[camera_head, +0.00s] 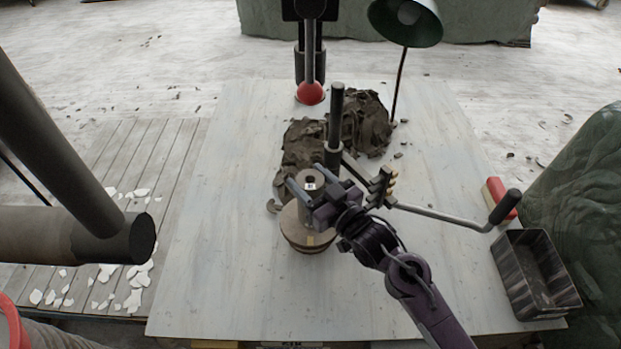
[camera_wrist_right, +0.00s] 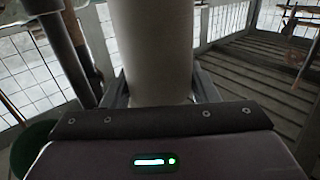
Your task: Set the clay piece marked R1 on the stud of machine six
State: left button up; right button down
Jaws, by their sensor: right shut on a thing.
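A grey cylindrical clay piece (camera_head: 311,177) with a hole in its top and a small white mark, too small to read, is near the middle of the head view. My right gripper (camera_head: 311,190) is shut on it, one finger on each side, and holds it upright. In the right wrist view the piece (camera_wrist_right: 152,45) fills the space between the fingers. Below it is a round tan stepped base (camera_head: 308,241). I cannot tell whether the piece touches the base. No stud shows; the piece and gripper may hide it. No machine number is legible. My left gripper is not in view.
A dark upright post (camera_head: 335,118) and a crank arm (camera_head: 445,215) stand close behind and right of the piece. Dark clay trimmings (camera_head: 365,124) lie behind.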

jog(key=shift+f, duration=0.3)
jog(key=shift+c, duration=2.3)
grip_release()
jog(key=shift+s+f, duration=0.1)
jog(key=shift+f, duration=0.1)
jog(key=b+v, duration=0.2)
jog(key=v, duration=0.5)
jog(key=shift+d, duration=0.1)
jog(key=shift+s+d+r, duration=0.15)
jog(key=shift+s+d, duration=0.05)
jog(key=shift+s, duration=0.05)
